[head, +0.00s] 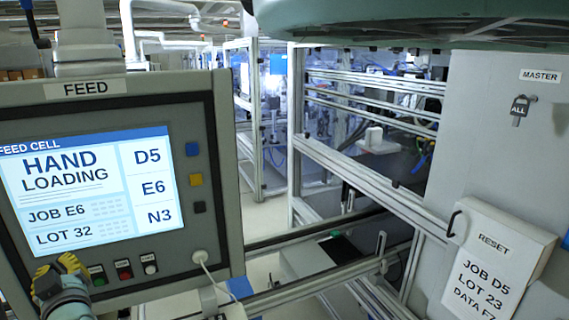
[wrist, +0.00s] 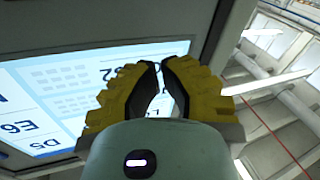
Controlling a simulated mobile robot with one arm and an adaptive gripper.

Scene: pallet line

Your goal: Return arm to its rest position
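My gripper (head: 62,265) is at the lower left in the head view, just in front of the lower left corner of the FEED panel. In the wrist view, my gripper (wrist: 160,66) shows two dark fingers with ribbed yellow sides. Their tips come together with nothing visible between them, so it looks shut and empty. The FEED panel (head: 226,200) is a grey box with a lit screen (head: 75,190) reading HAND LOADING, JOB E6, LOT 32. The screen also shows upside down behind the fingers in the wrist view (wrist: 60,95).
A white RESET box (head: 495,255) with a black handle is on the right wall. A key tagged ALL (head: 519,108) hangs under a MASTER label. Metal rails (head: 365,180) cross the middle.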

